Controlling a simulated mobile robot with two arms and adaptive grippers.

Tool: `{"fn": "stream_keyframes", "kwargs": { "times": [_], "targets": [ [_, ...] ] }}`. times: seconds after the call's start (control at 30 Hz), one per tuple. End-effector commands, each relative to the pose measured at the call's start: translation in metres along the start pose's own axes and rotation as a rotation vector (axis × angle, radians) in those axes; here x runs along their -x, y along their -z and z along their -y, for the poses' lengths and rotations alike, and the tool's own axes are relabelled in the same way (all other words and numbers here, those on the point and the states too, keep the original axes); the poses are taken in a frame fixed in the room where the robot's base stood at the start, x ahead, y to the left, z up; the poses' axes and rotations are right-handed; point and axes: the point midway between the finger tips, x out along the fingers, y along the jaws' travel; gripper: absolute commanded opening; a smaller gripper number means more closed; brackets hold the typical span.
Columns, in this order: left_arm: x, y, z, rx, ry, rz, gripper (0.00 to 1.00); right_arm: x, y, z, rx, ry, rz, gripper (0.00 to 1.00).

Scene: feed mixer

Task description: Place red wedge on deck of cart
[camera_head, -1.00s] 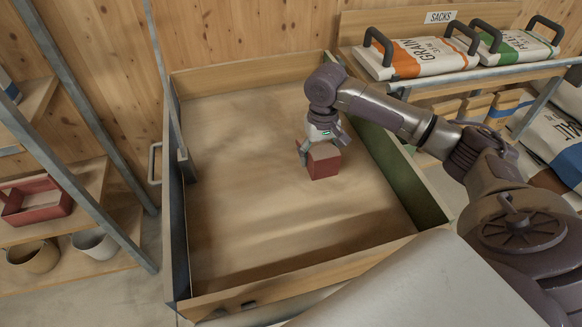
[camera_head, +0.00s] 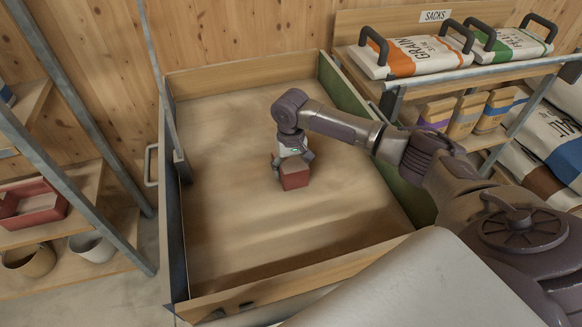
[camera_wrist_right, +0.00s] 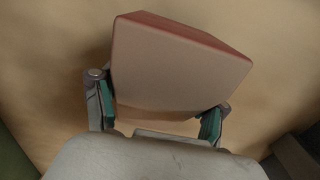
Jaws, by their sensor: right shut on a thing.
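The red wedge (camera_head: 294,179) is in my right gripper (camera_head: 286,161), over the deck of the cart (camera_head: 230,235). In the right wrist view, the wedge (camera_wrist_right: 180,65) sits between the two green-padded fingers of my right gripper (camera_wrist_right: 160,112), which are shut on its sides. Its broad pale face is toward the wrist camera and a red edge shows at the top. The wedge is low over the deck's middle; I cannot tell whether its underside touches the deck. My left gripper is not in view.
The cart has a wooden front wall (camera_head: 300,273), a green right side (camera_head: 345,100) and a dark left side. A rack with grain sacks (camera_head: 415,55) stands at right. Shelves with a red bin (camera_head: 30,208) and pots (camera_head: 92,246) stand at left. The rest of the deck is bare.

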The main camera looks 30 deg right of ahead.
Motion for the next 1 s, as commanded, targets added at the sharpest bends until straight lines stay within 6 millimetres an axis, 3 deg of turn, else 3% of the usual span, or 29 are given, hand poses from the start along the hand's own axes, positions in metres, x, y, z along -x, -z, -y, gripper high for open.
{"fn": "stream_keyframes", "kwargs": {
  "times": [0.13, 0.17, 0.3, 0.67, 0.87, 1.0],
  "targets": [
    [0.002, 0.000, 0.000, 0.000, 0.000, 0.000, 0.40, -0.002, 0.000, 0.000, -0.001, 0.001, 0.000, 0.21],
    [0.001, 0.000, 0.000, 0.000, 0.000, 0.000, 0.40, -0.003, 0.000, 0.000, -0.001, 0.000, 0.001, 0.77],
    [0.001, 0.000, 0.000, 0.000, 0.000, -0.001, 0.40, -0.003, 0.000, 0.000, -0.001, 0.000, 0.001, 0.97],
    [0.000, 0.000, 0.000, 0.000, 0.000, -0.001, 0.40, 0.000, 0.000, 0.000, 0.000, 0.000, -0.001, 0.97],
    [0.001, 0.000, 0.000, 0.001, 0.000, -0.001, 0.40, 0.027, 0.001, 0.000, 0.000, 0.001, -0.003, 0.97],
    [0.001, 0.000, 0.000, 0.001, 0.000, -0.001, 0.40, 0.059, 0.001, 0.000, 0.000, 0.003, -0.004, 0.97]
  ]
}}
